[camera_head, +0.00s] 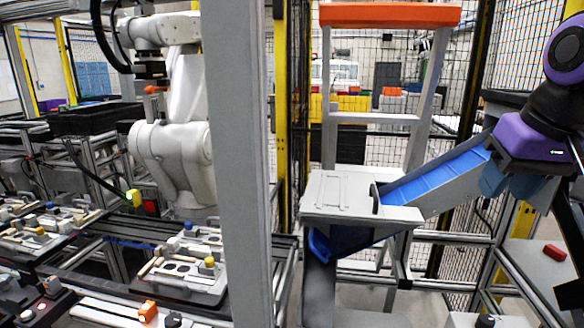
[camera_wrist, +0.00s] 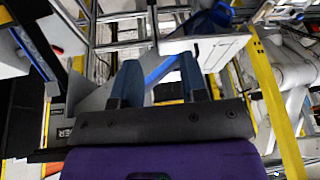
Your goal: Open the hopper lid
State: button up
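The hopper (camera_head: 408,216) is a grey box at the lower end of a blue-lined chute, right of centre in the head view. Its pale flat lid (camera_head: 340,190) lies level on top, with a small dark upright handle-like piece (camera_head: 375,198) at its right edge. In the wrist view the pale lid (camera_wrist: 222,50) shows beyond my fingers. My purple gripper (camera_head: 506,182) is above the upper end of the chute, right of the lid and apart from it. In the wrist view my gripper (camera_wrist: 160,82) has its two blue-grey fingers spread, with nothing held between them.
The blue chute (camera_head: 435,174) slopes between my gripper and the hopper. A grey frame with an orange top bar (camera_head: 390,15) stands behind the hopper. A grey post (camera_head: 243,160) stands left of it. A red block (camera_head: 555,252) lies on a grey surface at right.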

jog(key=s+f+t, duration=0.1)
jog(key=s+f, duration=0.2)
jog(key=s, duration=0.4)
jog(key=w+a+r+g, duration=0.1)
jog(key=w+r, duration=0.2)
jog(key=w, duration=0.6)
jog(key=w+a+r+g, duration=0.1)
jog(key=w+r, duration=0.1)
jog(key=w, duration=0.8)
jog(key=m+g+y, duration=0.1)
jog(key=g+y, duration=0.1)
jog(key=g, duration=0.1)
send_near(375, 189)
jog(key=x, duration=0.8)
jog(key=shift+f, duration=0.35)
grip_shut()
